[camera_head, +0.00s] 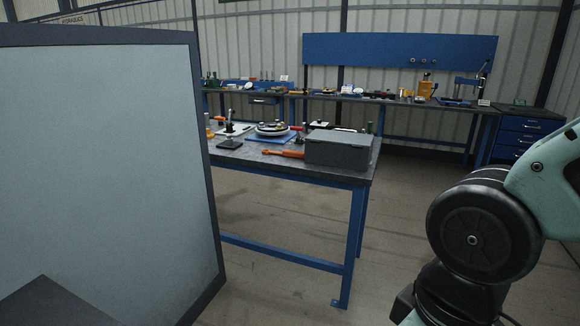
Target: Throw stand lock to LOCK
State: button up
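A stand with a lock cannot be made out for certain at this distance. A round, light-coloured fixture (272,129) sits on a blue mat (283,138) on the near workbench (318,173). To its left a small dark block with an upright post (230,143) stands near the bench's front edge. No lock lever or LOCK marking is readable. My gripper is out of view; only links of my arm show at the right edge, well apart from the bench.
A grey box (339,148) and an orange-handled tool (284,153) lie on the near bench. A large framed panel (105,170) blocks the left side. A long back bench (400,98) and blue drawer cabinet (520,135) stand behind. Floor right of the near bench is open.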

aim_at(296, 129)
jog(key=i, duration=2.15)
jog(key=i+u, duration=0.2)
jog(key=i, duration=0.2)
jog(key=i+l+u, duration=0.2)
jog(key=i, duration=0.2)
